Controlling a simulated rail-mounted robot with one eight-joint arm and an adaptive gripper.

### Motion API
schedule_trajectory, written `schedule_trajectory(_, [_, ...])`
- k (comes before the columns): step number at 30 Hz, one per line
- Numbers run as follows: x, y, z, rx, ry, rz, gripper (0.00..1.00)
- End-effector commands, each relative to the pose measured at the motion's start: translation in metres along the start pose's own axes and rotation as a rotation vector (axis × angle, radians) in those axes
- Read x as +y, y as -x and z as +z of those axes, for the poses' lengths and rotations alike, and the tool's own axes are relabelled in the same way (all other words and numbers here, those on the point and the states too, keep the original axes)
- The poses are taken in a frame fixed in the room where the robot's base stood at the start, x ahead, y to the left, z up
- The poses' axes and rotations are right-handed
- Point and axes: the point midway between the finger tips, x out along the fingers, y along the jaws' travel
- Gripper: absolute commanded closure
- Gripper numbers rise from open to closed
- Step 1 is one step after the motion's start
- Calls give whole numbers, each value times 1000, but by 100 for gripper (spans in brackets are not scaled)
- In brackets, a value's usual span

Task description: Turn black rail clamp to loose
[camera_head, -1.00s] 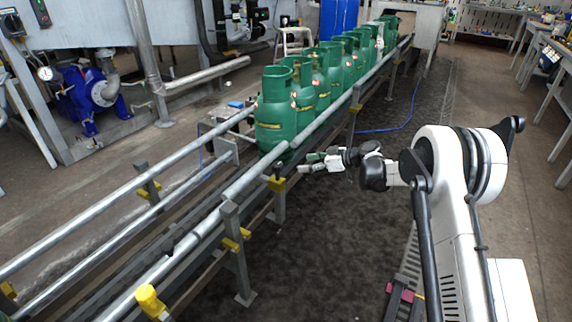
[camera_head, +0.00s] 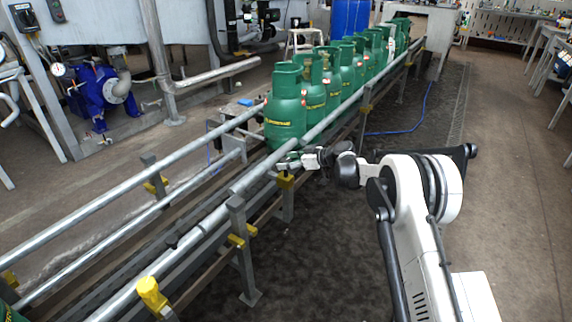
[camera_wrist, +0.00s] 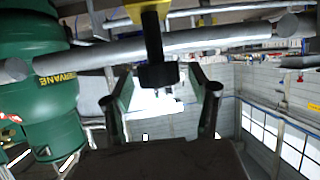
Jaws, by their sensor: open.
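The black rail clamp (camera_wrist: 158,75) shows in the wrist view as a dark knob on a yellow bracket (camera_wrist: 152,32), in front of the grey rail (camera_wrist: 220,42). My gripper (camera_wrist: 162,84) is open, with one finger on each side of the knob. Small gaps show between the knob and both fingers; I cannot tell how far the fingertips reach along it. In the head view my gripper (camera_head: 288,160) is at the rail, just above the yellow bracket (camera_head: 285,182), and mostly hides the black knob.
Several green gas cylinders (camera_head: 285,110) stand in a row on the conveyor, the nearest close beyond my gripper. Grey posts (camera_head: 242,245) carry the rail. The floor (camera_head: 350,245) beside the conveyor is clear.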

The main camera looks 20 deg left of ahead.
Motion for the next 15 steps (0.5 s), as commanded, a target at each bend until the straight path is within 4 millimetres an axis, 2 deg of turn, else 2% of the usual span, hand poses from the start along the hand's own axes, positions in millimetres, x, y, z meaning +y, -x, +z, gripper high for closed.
schedule_trajectory(11, [0, -6, 0, 0, 0, 1, 44])
schedule_trajectory(15, [0, -6, 0, 0, 0, 1, 60])
